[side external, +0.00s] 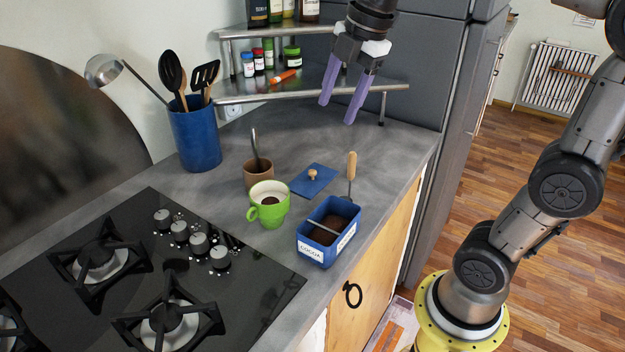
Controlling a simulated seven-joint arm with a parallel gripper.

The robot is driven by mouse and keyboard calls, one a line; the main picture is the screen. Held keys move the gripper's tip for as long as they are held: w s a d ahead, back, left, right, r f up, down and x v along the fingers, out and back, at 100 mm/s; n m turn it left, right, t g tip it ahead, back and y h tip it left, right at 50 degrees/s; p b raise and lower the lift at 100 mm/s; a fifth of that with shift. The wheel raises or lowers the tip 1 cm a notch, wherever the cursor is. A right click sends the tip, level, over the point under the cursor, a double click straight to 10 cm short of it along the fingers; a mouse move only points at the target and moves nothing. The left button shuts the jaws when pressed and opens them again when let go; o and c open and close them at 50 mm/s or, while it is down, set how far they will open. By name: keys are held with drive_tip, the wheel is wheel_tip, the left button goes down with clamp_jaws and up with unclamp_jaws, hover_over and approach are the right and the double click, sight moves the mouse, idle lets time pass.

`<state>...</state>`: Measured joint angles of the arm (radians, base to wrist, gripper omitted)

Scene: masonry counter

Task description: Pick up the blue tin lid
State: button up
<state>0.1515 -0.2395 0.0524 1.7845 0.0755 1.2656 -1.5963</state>
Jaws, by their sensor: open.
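The blue tin lid (304,184) lies flat on the grey counter, with a small round wooden knob (312,174) on top.
A green mug (269,205) and a brown cup (258,178) with a utensil stand left of the lid. A blue utensil crock (194,135) is farther left. A metal corner shelf (260,92) with jars stands behind. The gas hob (130,270) is at front left.

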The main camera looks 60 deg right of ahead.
drive_tip(key=w+d+f+n+g, duration=0.1)
drive_tip(key=w+d+n, duration=0.1)
drive_tip(key=w+d, duration=0.35)
drive_tip(key=g, duration=0.2)
hover_over(313, 171)
wheel_tip(313, 171, down, 6)
drive_tip(key=shift+y, duration=0.5)
drive_tip(key=f, duration=0.4)
drive_tip(key=d+f, duration=0.1)
drive_tip(key=f, duration=0.7)
drive_tip(key=shift+w+d, duration=0.15)
drive_tip(key=shift+w, duration=0.2)
drive_tip(key=shift+s+a+f, duration=0.1)
drive_tip(key=shift+a+f, duration=0.05)
drive_tip(key=shift+f, duration=0.85)
drive_tip(key=shift+s+a+f, duration=0.1)
drive_tip(key=shift+a+f, duration=0.1)
drive_tip(key=shift+f, duration=0.75)
drive_tip(key=shift+s+a+f, duration=0.1)
drive_tip(key=shift+a+f, duration=0.05)
drive_tip(key=shift+f, duration=0.85)
clamp_jaws()
